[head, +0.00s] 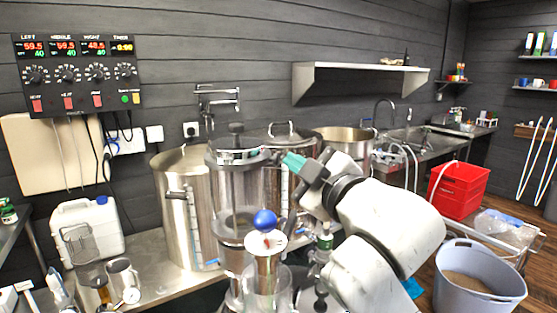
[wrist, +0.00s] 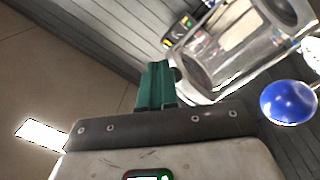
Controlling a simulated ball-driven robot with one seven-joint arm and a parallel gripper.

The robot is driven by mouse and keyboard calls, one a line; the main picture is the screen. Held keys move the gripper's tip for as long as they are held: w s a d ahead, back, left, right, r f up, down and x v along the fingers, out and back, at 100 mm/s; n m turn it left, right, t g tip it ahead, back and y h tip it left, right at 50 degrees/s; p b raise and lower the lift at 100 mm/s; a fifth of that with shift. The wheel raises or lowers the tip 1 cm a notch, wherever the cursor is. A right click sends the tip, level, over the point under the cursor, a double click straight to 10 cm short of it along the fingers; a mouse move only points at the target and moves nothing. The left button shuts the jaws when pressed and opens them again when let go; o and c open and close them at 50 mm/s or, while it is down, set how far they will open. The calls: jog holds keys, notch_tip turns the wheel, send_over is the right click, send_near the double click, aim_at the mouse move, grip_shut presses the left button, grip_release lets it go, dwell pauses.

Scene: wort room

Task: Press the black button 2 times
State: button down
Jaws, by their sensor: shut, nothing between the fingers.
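The dark control panel (head: 78,75) hangs on the wall at upper left in the head view, with red displays, knobs, red switches and small green and yellow buttons. I cannot make out a black button for certain on it. A small part of the panel (wrist: 178,32) shows at the top of the wrist view, tilted. My gripper (head: 292,161) has teal fingers, shut and empty, right of the clear cylinder's metal top and well away from the panel.
The clear cylinder (head: 232,185) stands between my gripper and the panel, with steel pots (head: 182,225) behind. A blue ball (head: 265,220) tops a fitting in front. A wall shelf (head: 360,68) is at upper right. Open air lies above the pots.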

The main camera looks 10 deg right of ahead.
jog(key=shift+w+a, duration=0.25)
jog(key=shift+a, duration=0.2)
dwell(0.8)
jog(key=shift+s+d, duration=0.45)
jog(key=shift+d, duration=0.3)
jog(key=s+d, duration=0.1)
jog(key=d, duration=0.1)
jog(key=s+d, duration=0.1)
jog(key=d, duration=0.1)
jog(key=shift+s+d+b, duration=0.2)
jog(key=shift+b, duration=0.15)
jog(key=shift+s, duration=0.1)
dwell(0.6)
